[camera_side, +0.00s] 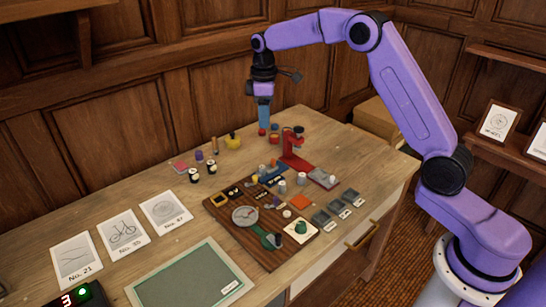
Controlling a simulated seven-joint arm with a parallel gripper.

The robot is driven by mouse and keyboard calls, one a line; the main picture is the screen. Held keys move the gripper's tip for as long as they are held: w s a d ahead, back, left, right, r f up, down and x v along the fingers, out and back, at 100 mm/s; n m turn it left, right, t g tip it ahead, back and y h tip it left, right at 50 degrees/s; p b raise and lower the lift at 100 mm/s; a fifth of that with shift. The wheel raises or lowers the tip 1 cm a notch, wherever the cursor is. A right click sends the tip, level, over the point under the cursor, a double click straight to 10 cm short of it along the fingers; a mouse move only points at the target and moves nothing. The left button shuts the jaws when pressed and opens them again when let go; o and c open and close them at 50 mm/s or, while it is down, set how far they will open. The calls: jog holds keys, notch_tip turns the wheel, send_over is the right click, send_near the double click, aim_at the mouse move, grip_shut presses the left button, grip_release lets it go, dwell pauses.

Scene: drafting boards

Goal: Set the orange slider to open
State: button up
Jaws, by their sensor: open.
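A dark wooden board (222,222) with several small fittings lies on the table. An orange flat square piece (301,202) sits towards its right side, left of a row of grey square tiles. It may be the orange slider, but it is too small for me to tell its setting or any marking. My gripper (262,130) points down near the far edge of the table, behind the board and apart from the orange piece. It is open, and I see nothing held in it. Small red and blue shapes show at and beside its tips.
A red stand-like device (293,147) rises between my gripper and the board's right part. A yellow object (233,142) and small jars stand left of my gripper. Picture cards (123,231) and a green drafting mat (185,277) lie at the front left.

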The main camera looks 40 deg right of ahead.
send_over(271, 165)
notch_tip(271, 165, down, 3)
jog(key=shift+m, duration=0.3)
jog(key=f, duration=1.7)
jog(key=shift+d, duration=0.4)
jog(key=shift+r, duration=0.1)
grip_shut()
jog(key=shift+d, duration=0.1)
